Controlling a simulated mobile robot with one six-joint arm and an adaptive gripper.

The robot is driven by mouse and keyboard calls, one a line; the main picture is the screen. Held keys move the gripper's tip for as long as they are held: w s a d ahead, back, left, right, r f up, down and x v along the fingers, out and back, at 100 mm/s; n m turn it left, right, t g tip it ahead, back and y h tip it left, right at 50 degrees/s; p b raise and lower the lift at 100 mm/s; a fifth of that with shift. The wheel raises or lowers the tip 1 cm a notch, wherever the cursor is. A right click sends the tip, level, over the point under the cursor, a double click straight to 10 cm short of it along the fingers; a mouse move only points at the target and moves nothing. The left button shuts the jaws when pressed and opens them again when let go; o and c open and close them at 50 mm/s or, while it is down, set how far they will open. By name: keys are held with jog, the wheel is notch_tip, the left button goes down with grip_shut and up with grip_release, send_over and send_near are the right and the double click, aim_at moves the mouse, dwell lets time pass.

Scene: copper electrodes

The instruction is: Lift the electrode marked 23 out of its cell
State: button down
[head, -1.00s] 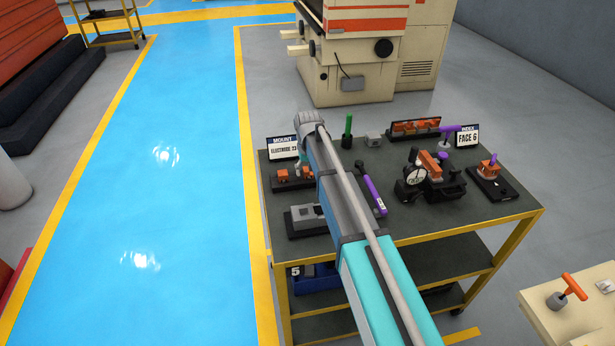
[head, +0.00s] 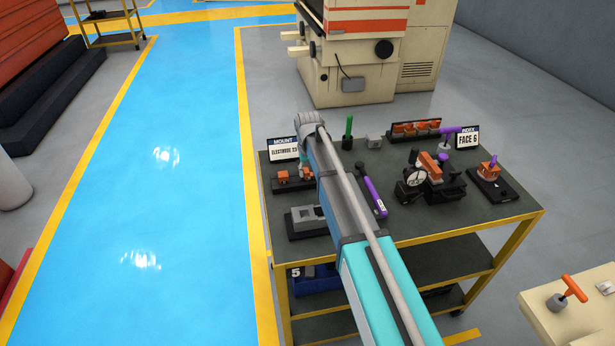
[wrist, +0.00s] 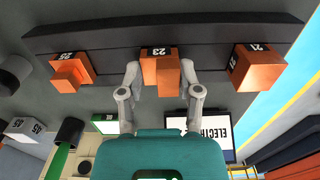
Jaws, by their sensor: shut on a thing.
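The copper electrode marked 23 (wrist: 160,72) sits between my gripper's fingers in the wrist view, at the middle of a dark rack (wrist: 110,38). My gripper (wrist: 158,78) is shut on it, one finger against each side. The electrode marked 25 (wrist: 70,70) is to its left and the electrode marked 21 (wrist: 257,67) to its right, both apart from the fingers.
The table (head: 480,212) also holds a grey block (head: 307,218), a purple-handled tool (head: 371,198), a dial gauge fixture (head: 416,176) and a rear rack of copper pieces (head: 415,130). The sign "Electrode 23" (head: 283,149) stands close behind the rack.

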jog(key=shift+r+p, duration=1.5)
jog(key=shift+r, duration=0.05)
jog(key=shift+r+p, duration=2.85)
